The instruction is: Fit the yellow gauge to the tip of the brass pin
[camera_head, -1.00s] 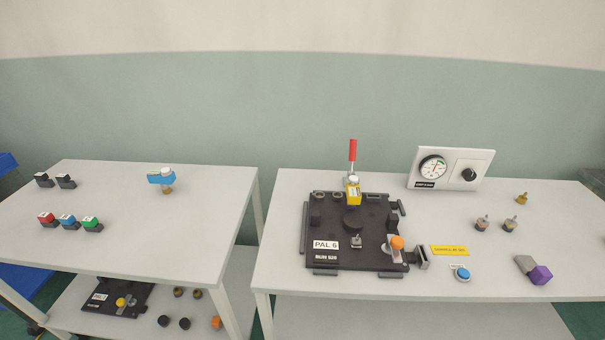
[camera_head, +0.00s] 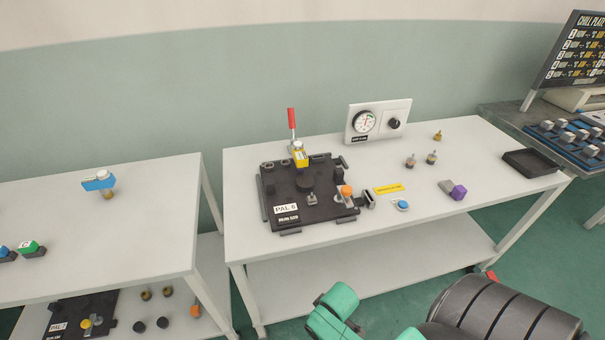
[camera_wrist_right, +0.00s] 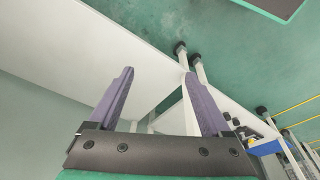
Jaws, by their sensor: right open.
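A yellow block (camera_head: 300,158) with a white top sits at the back of the black pallet fixture (camera_head: 275,215), by a red-handled lever; I cannot tell if it is the yellow gauge. A small brass piece (camera_head: 437,136) stands at the back right of the right table. I cannot tell which is the brass pin. My right gripper (camera_wrist_right: 159,72) is open and empty, with both purple fingers apart in the right wrist view, away from these objects. My left gripper is not in view.
A white panel (camera_head: 379,121) with a dial and black knob stands behind the pallet. Two small metal parts, a blue button (camera_head: 402,205), a grey-and-purple block (camera_head: 459,192) and a black tray (camera_head: 531,163) are to its right. The right table's front right is clear.

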